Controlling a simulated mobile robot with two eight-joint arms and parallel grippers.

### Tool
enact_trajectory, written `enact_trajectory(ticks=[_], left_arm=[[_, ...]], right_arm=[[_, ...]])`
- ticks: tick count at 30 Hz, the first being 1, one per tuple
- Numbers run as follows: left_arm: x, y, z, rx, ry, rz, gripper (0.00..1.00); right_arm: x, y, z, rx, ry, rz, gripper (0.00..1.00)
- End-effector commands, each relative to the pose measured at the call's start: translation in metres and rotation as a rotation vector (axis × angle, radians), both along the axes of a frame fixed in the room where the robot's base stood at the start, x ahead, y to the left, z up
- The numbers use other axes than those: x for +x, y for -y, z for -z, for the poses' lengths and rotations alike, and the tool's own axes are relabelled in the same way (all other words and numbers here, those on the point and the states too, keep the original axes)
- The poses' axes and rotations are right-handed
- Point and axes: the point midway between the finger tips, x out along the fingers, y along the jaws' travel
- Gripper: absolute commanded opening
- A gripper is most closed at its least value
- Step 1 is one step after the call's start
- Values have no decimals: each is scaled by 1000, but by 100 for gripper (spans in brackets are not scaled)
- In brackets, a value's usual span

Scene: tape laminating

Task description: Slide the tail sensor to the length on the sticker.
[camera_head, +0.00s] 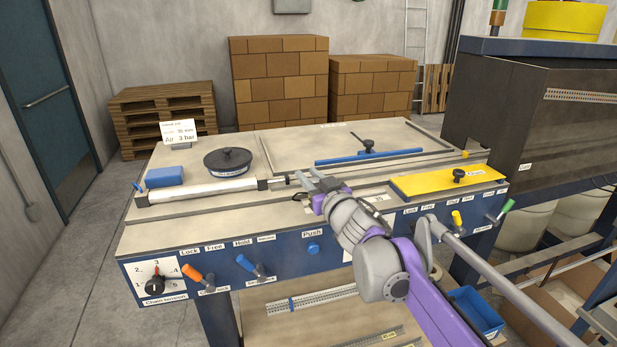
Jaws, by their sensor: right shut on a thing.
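My right gripper (309,180) is at the middle of the machine's bench top, beside the right end of a silver cylinder (205,191). It is shut on a small part that looks like the tail sensor; the jaws and wrist hide most of it. The sticker could be the white card (178,133) standing at the back left of the bench; its lines seem to read a length in mm and "Air 3 bar", but the figures are too small to be sure. A scale under the sensor is hidden by my arm. My left gripper is not in view.
A black round weight (227,161) and a blue block (164,177) sit behind the cylinder. A yellow plate (448,180) lies to the right. The front panel (220,268) carries orange, blue, yellow and green levers and a dial (155,284). A dark cabinet (525,125) stands right.

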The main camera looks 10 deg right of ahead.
Motion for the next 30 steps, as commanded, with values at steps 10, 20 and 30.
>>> enact_trajectory(ticks=[10, 20, 30], left_arm=[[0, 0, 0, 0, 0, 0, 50], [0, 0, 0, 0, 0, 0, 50], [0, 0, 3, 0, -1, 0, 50]], right_arm=[[-1, -4, 1, 1, 2, -8, 50], [-1, -2, 0, 1, 1, -5, 60], [-41, 6, 1, 0, 1, -3, 60]])
